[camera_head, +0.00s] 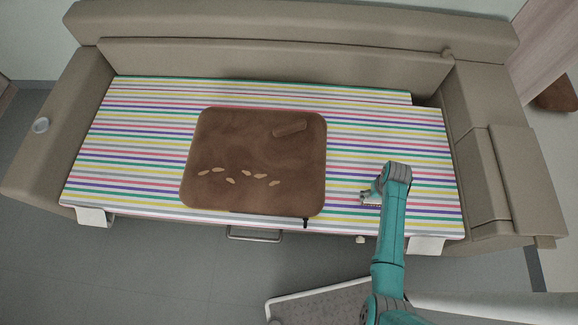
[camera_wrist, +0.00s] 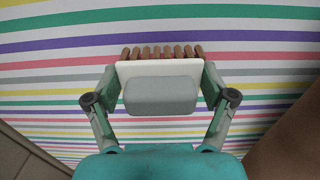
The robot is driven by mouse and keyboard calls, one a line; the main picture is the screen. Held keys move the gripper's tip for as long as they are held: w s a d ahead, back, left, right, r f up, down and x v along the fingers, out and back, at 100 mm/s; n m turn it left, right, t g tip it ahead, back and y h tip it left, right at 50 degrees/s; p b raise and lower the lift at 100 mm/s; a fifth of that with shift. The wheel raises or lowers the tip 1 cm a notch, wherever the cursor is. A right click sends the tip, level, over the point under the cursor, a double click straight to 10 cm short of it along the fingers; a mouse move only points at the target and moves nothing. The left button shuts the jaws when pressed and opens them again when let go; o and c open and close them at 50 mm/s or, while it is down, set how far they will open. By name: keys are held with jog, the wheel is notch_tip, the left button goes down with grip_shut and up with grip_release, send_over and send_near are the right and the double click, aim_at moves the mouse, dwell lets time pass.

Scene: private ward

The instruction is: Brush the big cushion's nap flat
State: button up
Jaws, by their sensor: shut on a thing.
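The big brown cushion (camera_head: 240,150) lies flat on a striped sofa bed. My gripper (camera_head: 371,194) is right of the cushion, over the stripes. In the wrist view my gripper (camera_wrist: 160,88) is shut on a brush (camera_wrist: 160,68) with a grey grip, a white back and a row of brown bristles. The cushion's brown edge (camera_wrist: 290,145) shows at lower right there. Whether the bristles touch the cover is unclear.
The striped cover (camera_head: 140,130) has free room left and right of the cushion. The beige backrest (camera_head: 280,60) and armrests bound it. A small dark tab (camera_head: 305,223) hangs at the front edge. A grey, white-rimmed surface (camera_head: 320,302) stands in front.

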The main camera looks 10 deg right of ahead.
jog(key=shift+r, duration=1.75)
